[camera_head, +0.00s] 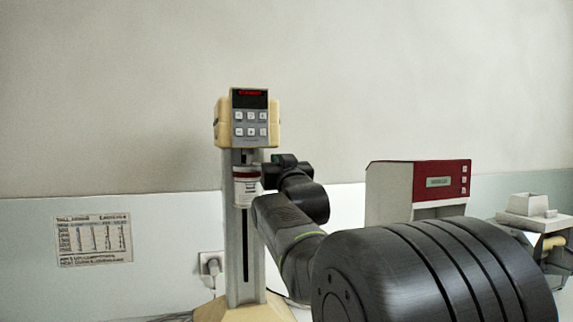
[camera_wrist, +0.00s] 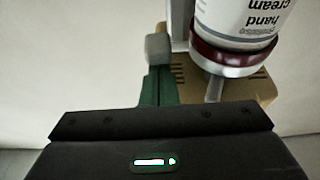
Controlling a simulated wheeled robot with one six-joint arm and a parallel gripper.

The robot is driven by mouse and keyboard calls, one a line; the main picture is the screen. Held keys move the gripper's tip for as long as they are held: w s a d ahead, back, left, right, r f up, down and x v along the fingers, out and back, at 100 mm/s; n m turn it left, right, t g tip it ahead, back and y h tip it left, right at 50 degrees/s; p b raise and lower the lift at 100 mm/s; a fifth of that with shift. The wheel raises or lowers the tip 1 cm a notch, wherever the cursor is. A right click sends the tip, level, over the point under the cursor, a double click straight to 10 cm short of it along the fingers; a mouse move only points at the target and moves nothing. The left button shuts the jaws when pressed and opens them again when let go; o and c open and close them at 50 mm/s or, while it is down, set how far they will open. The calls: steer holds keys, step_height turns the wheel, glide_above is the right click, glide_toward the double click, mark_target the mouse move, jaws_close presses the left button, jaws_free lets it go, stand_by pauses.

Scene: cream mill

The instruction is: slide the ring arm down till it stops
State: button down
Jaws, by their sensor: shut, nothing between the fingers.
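A cream mill (camera_head: 243,215) with a keypad head stands upright by the wall. A white hand cream jar (camera_head: 247,188) hangs at its column, below the head. In the wrist view the jar (camera_wrist: 240,18) appears upside down at the upper right, with a dark red band and a pale ring (camera_wrist: 222,60) at its rim. A grey rod runs from the rim towards the beige head. My gripper (camera_wrist: 157,85) is shut and empty, its green fingers left of the jar. A grey block lies at their tips; contact is unclear. In the head view my gripper (camera_head: 268,177) is right of the jar.
A red and white machine (camera_head: 440,185) with a display stands to the right. A pale device (camera_head: 530,205) sits on a stand at the far right. A printed chart (camera_head: 93,239) and a plugged socket (camera_head: 211,263) are on the wall left of the column.

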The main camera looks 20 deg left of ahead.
step_height(320, 180, down, 6)
steer(key=b, duration=0.6)
stand_by(0.4)
